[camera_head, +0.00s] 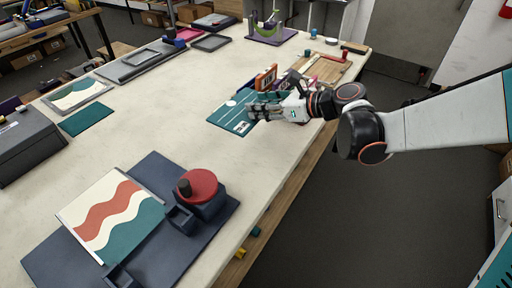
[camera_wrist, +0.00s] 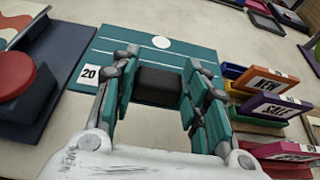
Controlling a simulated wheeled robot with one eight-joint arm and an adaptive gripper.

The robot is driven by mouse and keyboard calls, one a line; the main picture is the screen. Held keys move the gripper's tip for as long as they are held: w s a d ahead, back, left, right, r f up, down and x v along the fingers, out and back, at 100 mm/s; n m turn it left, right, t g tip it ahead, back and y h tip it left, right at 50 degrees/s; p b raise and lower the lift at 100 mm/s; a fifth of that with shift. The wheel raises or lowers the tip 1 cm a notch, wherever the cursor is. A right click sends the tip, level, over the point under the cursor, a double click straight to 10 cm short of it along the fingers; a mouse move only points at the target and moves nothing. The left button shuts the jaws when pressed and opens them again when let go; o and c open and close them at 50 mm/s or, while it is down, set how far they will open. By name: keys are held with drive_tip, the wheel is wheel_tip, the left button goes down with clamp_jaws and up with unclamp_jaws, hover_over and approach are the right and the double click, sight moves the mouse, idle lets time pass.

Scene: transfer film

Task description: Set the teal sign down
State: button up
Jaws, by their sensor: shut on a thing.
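The teal sign (camera_head: 226,112) is a flat panel with thin white lines, a white disc and a white "20" tag. It is near the right edge of the pale table in the head view, and its far part shows in the wrist view (camera_wrist: 190,50). My gripper (camera_head: 255,111) is shut on the sign, and its fingers show over the panel in the wrist view (camera_wrist: 160,62). A dark block (camera_wrist: 158,86) sits between the fingers and hides part of the sign. The panel looks level, on or just above the table; I cannot tell which.
Small upright signs in holders, including a "NEW" sign (camera_wrist: 272,84) and a "SALE" sign (camera_wrist: 272,110), stand close to my gripper. A dark press board (camera_head: 160,172) with a red knob (camera_head: 197,185) is nearer. Another teal panel (camera_head: 86,119) lies left. The table's middle (camera_head: 160,110) is clear.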

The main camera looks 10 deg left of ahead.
wheel_tip(320, 180, down, 16)
drive_tip(key=b, duration=0.5)
drive_tip(key=shift+r, duration=0.3)
drive_tip(key=o, duration=1.1)
drive_tip(key=shift+b, duration=0.3)
drive_tip(key=shift+r, duration=0.1)
drive_tip(key=p+v, duration=0.3)
drive_tip(key=v, duration=0.9)
drive_tip(key=shift+p, duration=0.3)
drive_tip(key=shift+s, duration=0.1)
